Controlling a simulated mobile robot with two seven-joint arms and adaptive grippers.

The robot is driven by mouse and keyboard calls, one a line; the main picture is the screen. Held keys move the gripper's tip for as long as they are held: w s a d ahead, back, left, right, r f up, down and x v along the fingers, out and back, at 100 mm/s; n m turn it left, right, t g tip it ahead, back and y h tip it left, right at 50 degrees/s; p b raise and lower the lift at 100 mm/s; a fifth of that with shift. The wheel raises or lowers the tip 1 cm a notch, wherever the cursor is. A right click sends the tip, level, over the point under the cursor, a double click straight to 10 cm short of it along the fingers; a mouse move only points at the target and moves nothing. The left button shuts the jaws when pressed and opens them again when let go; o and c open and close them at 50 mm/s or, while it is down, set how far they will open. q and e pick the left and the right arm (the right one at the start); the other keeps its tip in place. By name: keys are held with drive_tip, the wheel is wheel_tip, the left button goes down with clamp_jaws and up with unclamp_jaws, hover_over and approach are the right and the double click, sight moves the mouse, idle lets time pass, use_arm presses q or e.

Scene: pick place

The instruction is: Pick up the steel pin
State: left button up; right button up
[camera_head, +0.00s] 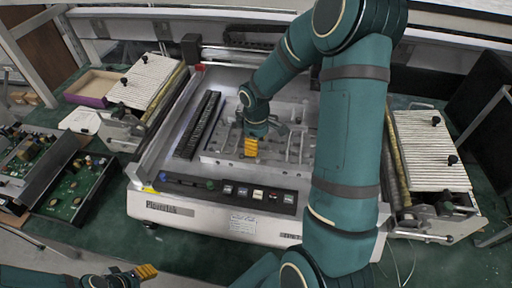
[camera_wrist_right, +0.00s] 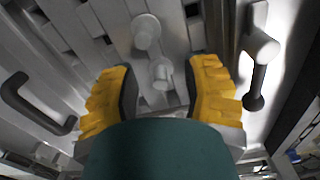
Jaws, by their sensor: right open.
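In the right wrist view, a short pale steel pin (camera_wrist_right: 161,74) stands between the two yellow fingers of my right gripper (camera_wrist_right: 164,72). The gripper is open, with a gap on both sides of the pin. A similar round metal post (camera_wrist_right: 146,33) is just beyond it; I cannot tell for sure which of the two is the steel pin. In the head view my right gripper (camera_head: 251,147) is low over the metal fixture plate (camera_head: 222,150) of the machine, and the pin cannot be made out there. My left gripper (camera_head: 146,271) is at the lower left, away from the machine.
A dark bent handle (camera_wrist_right: 35,105) and a T-shaped metal handle (camera_wrist_right: 260,60) flank the gripper. A black ribbed strip (camera_head: 197,125) lies left of the fixture. Slatted units (camera_head: 150,80) and (camera_head: 430,150) stand at both sides. Circuit boards (camera_head: 70,190) lie at left.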

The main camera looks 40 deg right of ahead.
clamp_jaws()
idle(0.4)
